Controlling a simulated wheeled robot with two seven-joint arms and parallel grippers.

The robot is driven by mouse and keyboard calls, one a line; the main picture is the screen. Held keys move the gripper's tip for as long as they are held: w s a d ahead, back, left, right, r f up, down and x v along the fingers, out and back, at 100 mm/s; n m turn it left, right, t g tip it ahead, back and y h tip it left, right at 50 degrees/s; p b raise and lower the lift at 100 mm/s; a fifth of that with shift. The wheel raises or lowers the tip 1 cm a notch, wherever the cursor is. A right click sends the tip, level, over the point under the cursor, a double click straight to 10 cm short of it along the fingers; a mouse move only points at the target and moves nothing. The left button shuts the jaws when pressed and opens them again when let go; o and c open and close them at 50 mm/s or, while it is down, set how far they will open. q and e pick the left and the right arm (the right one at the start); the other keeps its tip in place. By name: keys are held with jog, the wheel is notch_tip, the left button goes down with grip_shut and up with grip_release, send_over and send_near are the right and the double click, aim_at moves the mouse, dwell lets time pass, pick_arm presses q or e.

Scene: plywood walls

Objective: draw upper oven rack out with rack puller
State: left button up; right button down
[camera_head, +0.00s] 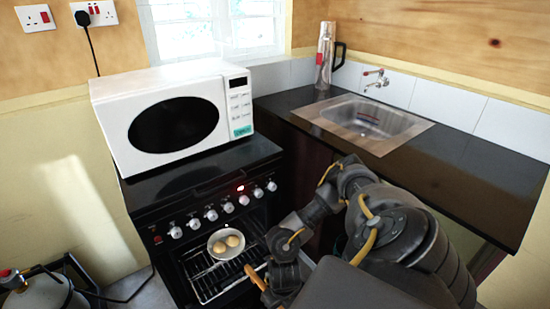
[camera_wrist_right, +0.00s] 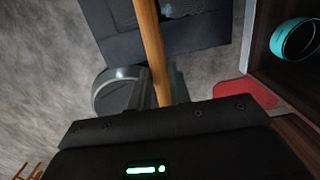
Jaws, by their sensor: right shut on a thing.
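The black oven (camera_head: 160,215) stands at the left with its front open below a row of knobs. A wire rack (camera_head: 204,289) shows in the opening, with a pale round dish (camera_head: 212,248) holding round brown food on it. My right gripper (camera_head: 274,284) is shut on the wooden rack puller (camera_head: 254,277), right of the rack. The puller's far end is close to the rack's right side; I cannot tell whether it touches or hooks it. The right wrist view shows the wooden shaft (camera_wrist_right: 151,45) between the fingers (camera_wrist_right: 157,90). My left gripper is out of view.
A white microwave (camera_head: 108,112) stands on top of the oven. A dark counter (camera_head: 455,165) with a steel sink (camera_head: 335,118) and a flask (camera_head: 325,55) runs along the right. A gas cylinder (camera_head: 42,293) stands at lower left. A teal ring-shaped thing (camera_wrist_right: 292,40) shows in the wrist view.

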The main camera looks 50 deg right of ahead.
jog(key=shift+s+a+r+p, duration=0.25)
jog(key=shift+s+a+p, duration=0.05)
jog(key=shift+s, duration=0.6)
jog(key=shift+s+a+r+p, duration=0.2)
jog(key=shift+s+a+p, duration=0.1)
jog(key=shift+s, duration=0.6)
jog(key=shift+s+a+r+p, duration=0.25)
jog(key=shift+s+a, duration=0.05)
jog(key=shift+s, duration=0.6)
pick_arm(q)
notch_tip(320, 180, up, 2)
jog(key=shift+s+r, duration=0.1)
